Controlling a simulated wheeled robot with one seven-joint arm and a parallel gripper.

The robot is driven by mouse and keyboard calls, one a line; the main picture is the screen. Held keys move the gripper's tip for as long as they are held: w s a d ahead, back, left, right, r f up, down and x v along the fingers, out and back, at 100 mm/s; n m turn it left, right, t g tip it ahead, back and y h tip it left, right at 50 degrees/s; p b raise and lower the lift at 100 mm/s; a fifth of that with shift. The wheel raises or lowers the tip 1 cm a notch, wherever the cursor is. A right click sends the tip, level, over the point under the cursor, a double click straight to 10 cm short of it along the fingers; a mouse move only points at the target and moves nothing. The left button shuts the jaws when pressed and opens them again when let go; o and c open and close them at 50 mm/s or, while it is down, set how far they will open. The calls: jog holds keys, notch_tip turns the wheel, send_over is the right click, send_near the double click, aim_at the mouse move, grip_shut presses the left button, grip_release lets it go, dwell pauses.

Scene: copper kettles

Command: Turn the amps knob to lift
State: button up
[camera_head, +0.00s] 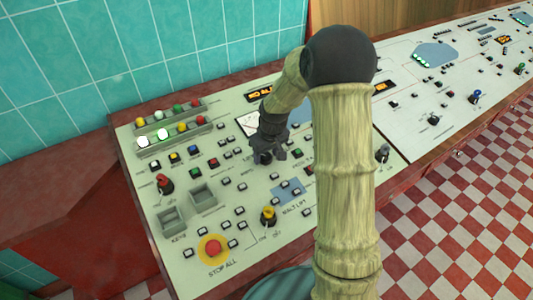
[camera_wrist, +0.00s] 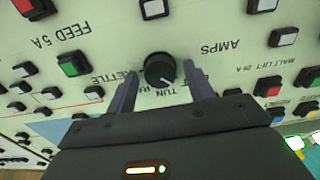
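The amps knob (camera_wrist: 160,70) is a round black dial on the pale panel, seen upside down in the wrist view under the AMPS lettering. Small position labels, including TUN and KETTLE, lie around it; the label toward LIFT is partly covered by a finger. A short pale mark shows on its face near the lower right. My gripper (camera_wrist: 160,76) is open, one finger on each side of the knob, with gaps visible. In the head view my gripper (camera_head: 267,156) is low over the panel and hides the knob.
Small push buttons surround the knob, with a red button (camera_wrist: 271,87) and a green one (camera_wrist: 68,69) nearby. In the head view a yellow knob (camera_head: 268,215), a red stop button (camera_head: 213,247) and a red switch (camera_head: 164,184) stand up from the panel.

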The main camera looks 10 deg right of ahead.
dwell(0.3)
jog(key=v, duration=1.7)
jog(key=shift+r, duration=0.2)
jog(key=shift+s+a, duration=0.1)
jog(key=s+f+m+p, duration=0.1)
jog(key=s+m+p, duration=0.2)
jog(key=s, duration=1.4)
jog(key=a+p, duration=0.1)
jog(key=p, duration=0.3)
jog(key=shift+s+f+m+h, duration=0.3)
jog(key=shift+f+m+h, duration=0.1)
